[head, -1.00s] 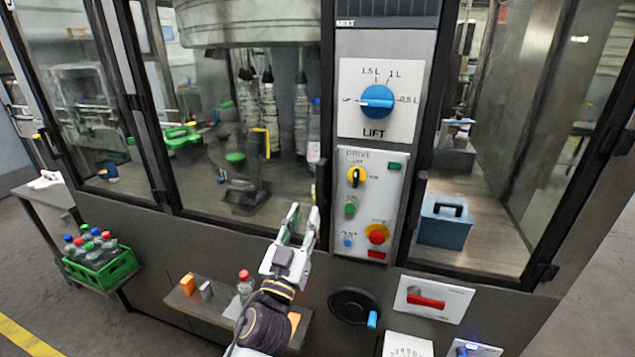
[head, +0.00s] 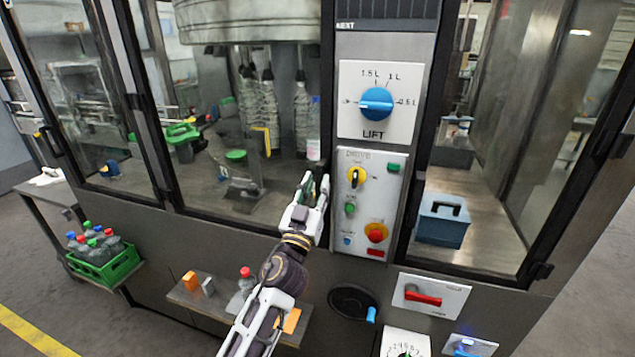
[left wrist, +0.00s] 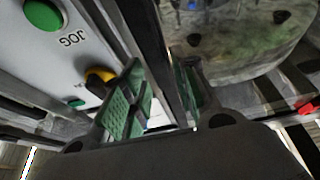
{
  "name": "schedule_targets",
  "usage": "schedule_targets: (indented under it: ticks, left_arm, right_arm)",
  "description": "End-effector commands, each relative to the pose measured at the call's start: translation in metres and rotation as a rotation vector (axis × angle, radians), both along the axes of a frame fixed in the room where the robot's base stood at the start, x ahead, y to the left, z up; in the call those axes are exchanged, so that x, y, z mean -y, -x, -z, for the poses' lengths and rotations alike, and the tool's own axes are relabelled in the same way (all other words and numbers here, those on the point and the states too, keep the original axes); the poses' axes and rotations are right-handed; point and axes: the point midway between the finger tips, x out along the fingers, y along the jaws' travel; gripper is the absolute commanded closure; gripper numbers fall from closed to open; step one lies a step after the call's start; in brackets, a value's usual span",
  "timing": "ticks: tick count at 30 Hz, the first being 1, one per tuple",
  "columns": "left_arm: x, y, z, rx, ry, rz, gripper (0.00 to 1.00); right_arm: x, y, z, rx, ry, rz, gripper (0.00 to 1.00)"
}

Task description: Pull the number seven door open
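The machine front has framed glass doors. The middle glass door (head: 225,185) lies left of the control panel, and a right glass door (head: 490,190) lies on its other side. I see no number seven on any door. My left gripper (head: 315,182) is raised at the right edge of the middle door, beside the control panel. In the left wrist view, its two green-padded fingers (left wrist: 167,100) are apart, with a dark upright bar (left wrist: 168,60) showing between them. I cannot tell whether they touch it. Any handle there is hidden by the gripper. My right gripper is out of view.
The control panel (head: 368,225) with knobs and buttons is close right of my gripper. Below are a shelf (head: 225,312) with a red-capped bottle (head: 245,283) and a black handwheel (head: 350,300). A green bottle crate (head: 120,266) stands at the left.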

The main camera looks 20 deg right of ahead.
Motion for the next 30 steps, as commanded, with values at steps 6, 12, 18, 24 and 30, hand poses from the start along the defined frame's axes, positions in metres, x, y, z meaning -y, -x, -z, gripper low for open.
schedule_targets:
  ticks: [6,12,18,24,30]
  left_arm:
    - [0.0057,-0.0084,-0.0048,0.001,0.001,0.0,0.71]
    - [0.0065,-0.0099,-0.0051,0.0,0.0,0.0,0.71]
    - [0.0064,-0.0097,-0.005,0.0,0.0,0.0,0.77]
    - [0.0065,-0.0097,-0.005,0.0,0.0,0.0,1.0]
    - [0.0064,-0.0096,-0.0051,0.0,0.0,0.0,1.0]
  right_arm:
    - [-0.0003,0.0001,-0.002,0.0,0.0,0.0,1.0]
    - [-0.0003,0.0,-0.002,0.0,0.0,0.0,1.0]
    - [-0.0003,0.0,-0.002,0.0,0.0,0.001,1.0]
    - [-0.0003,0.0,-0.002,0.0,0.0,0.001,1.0]
    - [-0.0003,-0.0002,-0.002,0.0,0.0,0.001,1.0]
